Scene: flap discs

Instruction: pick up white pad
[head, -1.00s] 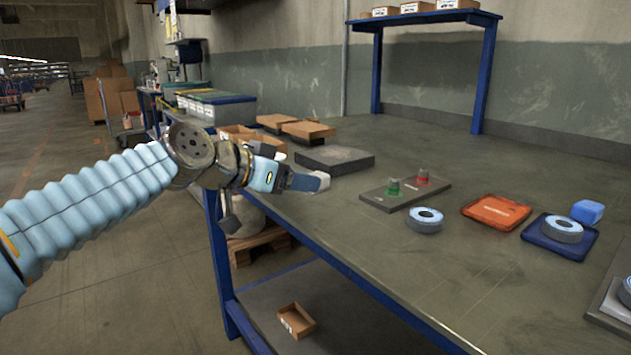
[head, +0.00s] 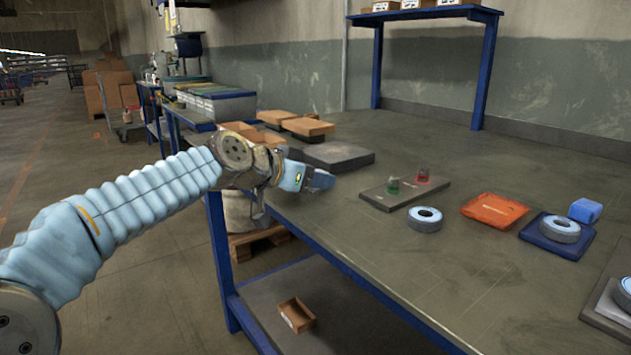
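I cannot make out a clearly white pad in the head view. A flap disc (head: 425,220) lies bare on the table, and another disc (head: 560,229) sits on a dark blue tray (head: 540,241). My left gripper (head: 322,181) is over the table's left part, well left of the discs. Its fingers are seen side-on, so its opening does not show. My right gripper is out of view.
A grey board (head: 388,198) with a green and a red button stands mid-table. A dark slab (head: 345,158) and brown boxes are behind my gripper. The table's front middle is clear.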

